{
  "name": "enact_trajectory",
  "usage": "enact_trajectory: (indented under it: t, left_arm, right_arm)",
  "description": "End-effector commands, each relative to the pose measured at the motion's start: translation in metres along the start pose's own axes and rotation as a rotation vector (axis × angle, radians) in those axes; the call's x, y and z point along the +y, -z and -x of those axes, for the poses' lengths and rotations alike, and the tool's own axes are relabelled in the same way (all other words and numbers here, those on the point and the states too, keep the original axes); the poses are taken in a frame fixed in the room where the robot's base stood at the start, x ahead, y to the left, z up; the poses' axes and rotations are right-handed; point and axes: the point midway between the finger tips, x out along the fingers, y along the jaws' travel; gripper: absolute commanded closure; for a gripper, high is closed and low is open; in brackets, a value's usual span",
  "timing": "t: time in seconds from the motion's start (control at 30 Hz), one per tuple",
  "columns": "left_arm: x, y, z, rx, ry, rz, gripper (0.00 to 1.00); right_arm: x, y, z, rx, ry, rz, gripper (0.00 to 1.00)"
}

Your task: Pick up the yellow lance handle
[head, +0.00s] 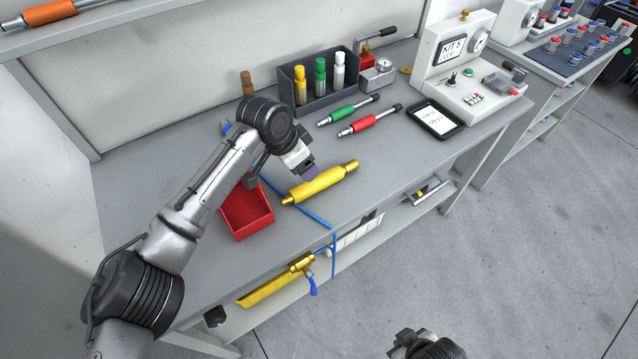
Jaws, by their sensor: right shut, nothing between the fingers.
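The yellow lance handle (322,183) lies on the grey bench, a yellow cylinder with brass-coloured ends, slanting up to the right. My left arm reaches in from the left. Its gripper (308,170) is just above and behind the handle's left part, close to it; I cannot tell whether they touch. The wrist hides much of its fingers, so its opening is unclear. My right gripper (405,338) is low at the bottom edge, partly cut off, away from the handle, shut and empty.
A red bin (247,222) stands left of the handle, with a blue hose (309,214) between. Green (348,110) and red (369,122) handles, a dark rack (318,101) and a tablet (435,118) lie behind. A yellow piece (270,288) with brass fitting is below.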

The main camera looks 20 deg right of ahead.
Motion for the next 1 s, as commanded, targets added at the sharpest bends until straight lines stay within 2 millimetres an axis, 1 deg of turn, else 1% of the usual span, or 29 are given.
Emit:
enact_trajectory:
  t: [0.03,0.23,0.4,0.57,0.8,1.0]
  left_arm:
    - [0.001,-0.001,-0.013,-0.001,-0.001,0.000,0.29]
    - [0.001,0.000,-0.044,-0.001,0.000,0.001,0.29]
    - [0.000,0.000,-0.058,-0.001,0.001,0.000,0.29]
    - [0.000,0.000,-0.064,0.000,0.002,0.000,0.29]
    - [0.001,-0.002,-0.096,-0.002,0.002,0.001,0.29]
    - [0.000,-0.001,-0.111,-0.001,0.002,0.001,0.29]
  right_arm:
    - [-0.001,-0.002,-0.006,-0.001,0.001,-0.002,1.00]
    - [-0.003,-0.005,-0.015,-0.001,0.005,-0.007,1.00]
    - [-0.004,-0.006,-0.019,-0.001,0.007,-0.009,1.00]
    - [-0.004,-0.006,-0.021,-0.001,0.007,-0.009,1.00]
    - [-0.004,-0.012,-0.039,-0.001,0.006,-0.007,1.00]
    - [-0.002,-0.015,-0.045,-0.002,0.001,-0.001,1.00]
